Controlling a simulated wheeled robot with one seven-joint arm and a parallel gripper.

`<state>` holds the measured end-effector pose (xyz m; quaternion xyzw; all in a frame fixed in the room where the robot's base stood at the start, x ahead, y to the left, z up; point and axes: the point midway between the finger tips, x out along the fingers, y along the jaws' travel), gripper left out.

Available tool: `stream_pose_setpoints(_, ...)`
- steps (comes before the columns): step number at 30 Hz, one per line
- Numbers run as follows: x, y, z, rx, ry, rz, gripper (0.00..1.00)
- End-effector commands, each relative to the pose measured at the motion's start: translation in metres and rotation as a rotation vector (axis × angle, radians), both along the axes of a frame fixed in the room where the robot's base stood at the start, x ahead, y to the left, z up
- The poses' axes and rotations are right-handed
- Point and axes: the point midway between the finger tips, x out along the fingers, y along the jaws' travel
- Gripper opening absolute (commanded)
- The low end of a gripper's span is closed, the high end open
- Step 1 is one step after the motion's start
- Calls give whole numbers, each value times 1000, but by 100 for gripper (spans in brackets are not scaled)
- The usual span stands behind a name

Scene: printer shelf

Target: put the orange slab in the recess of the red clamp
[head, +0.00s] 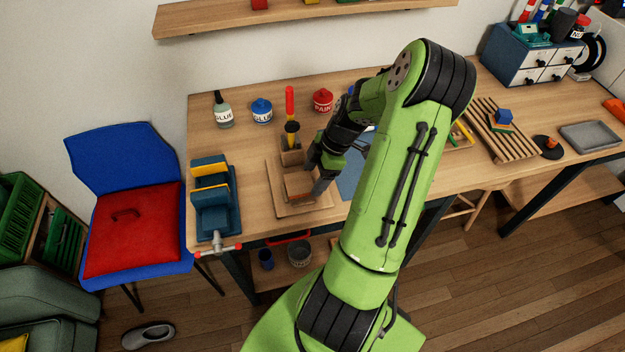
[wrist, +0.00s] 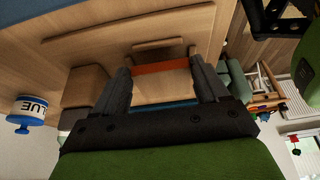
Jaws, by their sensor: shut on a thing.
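My gripper (wrist: 160,68) is shut on the orange slab (wrist: 160,67), whose orange edge spans between the fingertips in the wrist view. In the head view my gripper (head: 319,184) is low over a wooden board (head: 284,211) on the bench; my wrist and fingers partly hide the slab there. I cannot tell whether the slab touches the board. No plainly red clamp is visible. A blue vise (head: 212,215) with yellow jaw faces and red handle ends stands at the bench's left end, left of my gripper, with a gap between its jaws.
A wooden block holding a red-handled screwdriver (head: 290,102) stands beside my gripper. A slatted rack (head: 497,130) and grey tray (head: 590,136) lie right. Bench between vise and board is clear.

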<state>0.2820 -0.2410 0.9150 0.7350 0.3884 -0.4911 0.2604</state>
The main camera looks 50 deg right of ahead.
Motion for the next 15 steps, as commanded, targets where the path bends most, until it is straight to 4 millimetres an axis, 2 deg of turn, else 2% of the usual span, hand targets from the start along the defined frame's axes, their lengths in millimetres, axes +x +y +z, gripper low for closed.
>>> stream_pose_setpoints(1, -1, 1, -12, 5, 3, -2, 44)
stream_pose_setpoints(3, -1, 0, -20, 4, 2, -2, 44)
stream_pose_setpoints(12, 0, 0, -22, 0, 1, -2, 44)
stream_pose_setpoints(13, 0, 0, -22, 0, 1, -2, 75)
stream_pose_setpoints(15, 0, 0, -21, 1, 1, -3, 86)
